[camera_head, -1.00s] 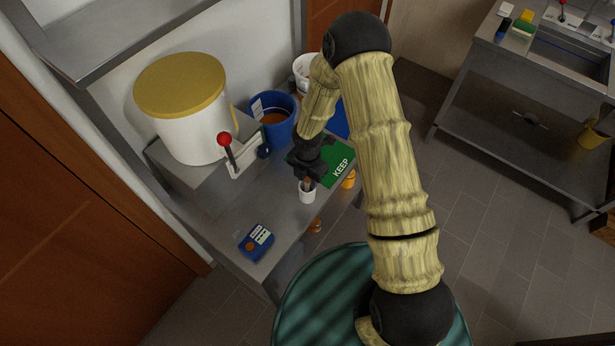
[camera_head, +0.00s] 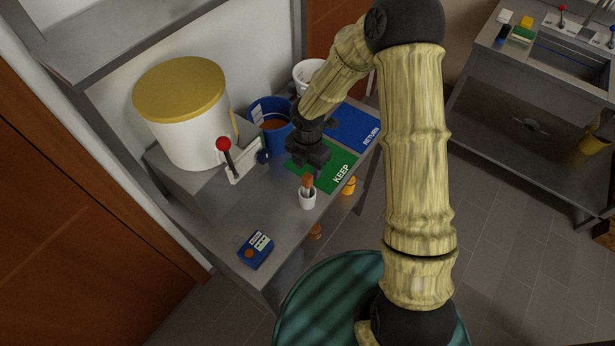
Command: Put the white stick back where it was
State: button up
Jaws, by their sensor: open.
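A small white cup (camera_head: 308,200) stands upright on the grey metal bench, in front of the green KEEP mat. An orange-brown piece (camera_head: 307,182) sticks up out of it; what is lower in the cup is too small to tell. I cannot make out a separate white stick with certainty. My gripper (camera_head: 309,164) is open and points down, just above and behind the cup, over the near-left part of the green KEEP mat (camera_head: 335,180). Nothing shows between its fingers. The blue RETURN mat (camera_head: 358,125) lies behind the green one.
A white tank with a yellow lid (camera_head: 180,92) stands at the left, by a red-knobbed lever (camera_head: 224,144). A blue bucket (camera_head: 268,122) with brownish contents and a white bucket (camera_head: 306,72) stand behind my gripper. A blue meter (camera_head: 256,250) lies near the front. Bench space around the cup is clear.

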jog(key=shift+r, duration=1.75)
jog(key=shift+s+d+r+m, duration=0.1)
jog(key=shift+d+r+m, duration=0.1)
jog(key=shift+d+m, duration=0.1)
jog(key=s+d+r+m+t, duration=0.1)
jog(key=s+d+r+m, duration=0.5)
jog(key=m, duration=0.8)
jog(key=s+d+r+m+t, duration=0.1)
jog(key=s+d+r+m, duration=0.5)
jog(key=m, duration=0.7)
jog(key=shift+s+d+r+m+t, duration=0.2)
jog(key=shift+d+r+m+t, duration=0.1)
jog(key=shift+d+r+m, duration=0.15)
